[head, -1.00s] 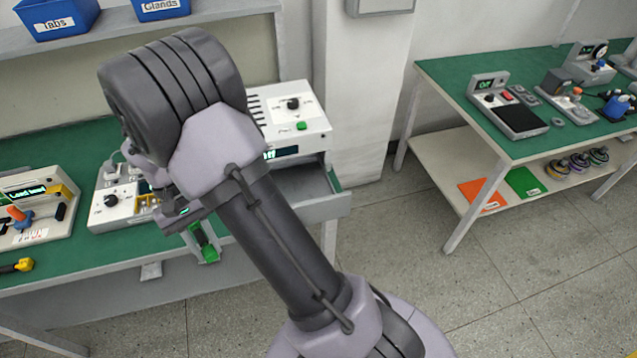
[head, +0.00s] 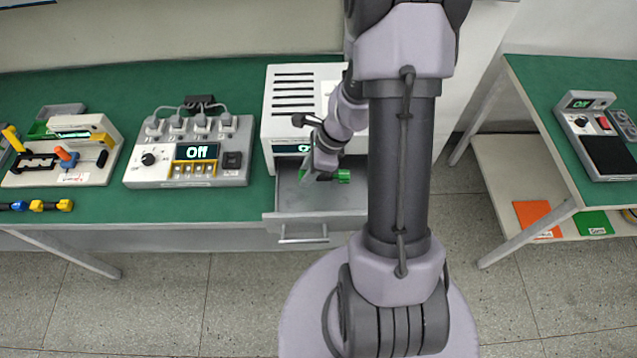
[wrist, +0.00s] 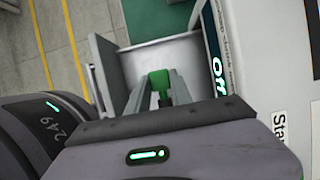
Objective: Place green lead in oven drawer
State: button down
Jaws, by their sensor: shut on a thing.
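The white oven (head: 290,97) stands on the green bench, partly hidden by my arm. Its grey drawer (head: 290,215) is pulled open toward the front, with a bar handle. My gripper (head: 325,174) is at the drawer opening, shut on the green lead (head: 343,176). In the wrist view the green lead (wrist: 159,80) sits between the two grey fingers (wrist: 160,96), with the drawer's pale floor (wrist: 150,58) behind it. I cannot tell whether the lead touches the drawer floor. The lead's far end is partly hidden by my arm.
A four-plug power unit (head: 190,150) reading "Off" stands left of the oven. A tool fixture (head: 65,150) is at the far left. A second green-topped table (head: 535,90) with a control box (head: 600,135) is on the right. Grey floor lies in front.

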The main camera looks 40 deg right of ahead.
aim_at(303, 196)
jog(key=f+b, duration=0.2)
jog(key=f, duration=0.2)
jog(key=f+b, duration=0.1)
jog(key=f, duration=0.3)
jog(key=shift+s+a+f+b, duration=0.1)
jog(key=shift+s+a+b, duration=0.1)
jog(key=shift+b, duration=0.15)
jog(key=c, duration=1.1)
grip_release()
jog(key=shift+d, duration=0.1)
jog(key=shift+c, duration=0.2)
